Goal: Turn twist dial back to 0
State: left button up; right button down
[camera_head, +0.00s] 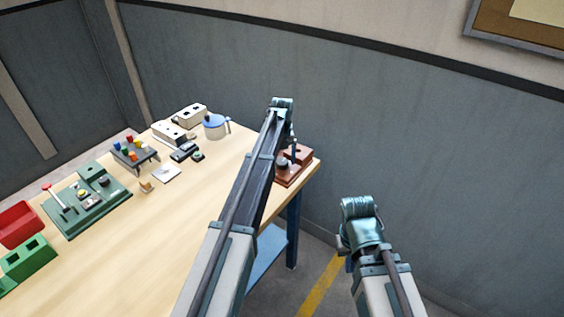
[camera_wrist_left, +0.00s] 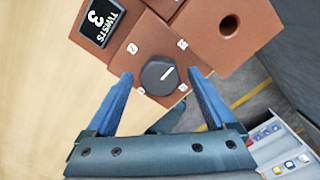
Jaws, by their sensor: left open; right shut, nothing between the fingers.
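The brown twist box (camera_head: 289,177) stands at the table's far right corner. Its dark dial (camera_wrist_left: 158,75) has a white pointer line slanting to the upper right, towards a small corner label (camera_wrist_left: 182,44). The small labels are too blurred to read surely. A black display (camera_wrist_left: 101,22) on the box reads "3 TWISTS", turned in the view. My left gripper (camera_wrist_left: 161,76) is open, with one finger on each side of the dial; I cannot tell whether they touch it. In the head view its arm partly hides the box. My right gripper (camera_head: 348,262) is shut and empty, mostly hidden behind its wrist, off the table's right side.
A hole (camera_wrist_left: 229,24) shows in another brown block beside the dial. A blue lidded pot (camera_head: 214,126), white boxes (camera_head: 169,132), a green fixture (camera_head: 88,200) and red and green bins (camera_head: 18,224) stand further left. A grey wall rises behind.

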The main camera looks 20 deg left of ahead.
pick_arm(q)
jog(key=c, duration=1.4)
jog(key=shift+n, duration=0.3)
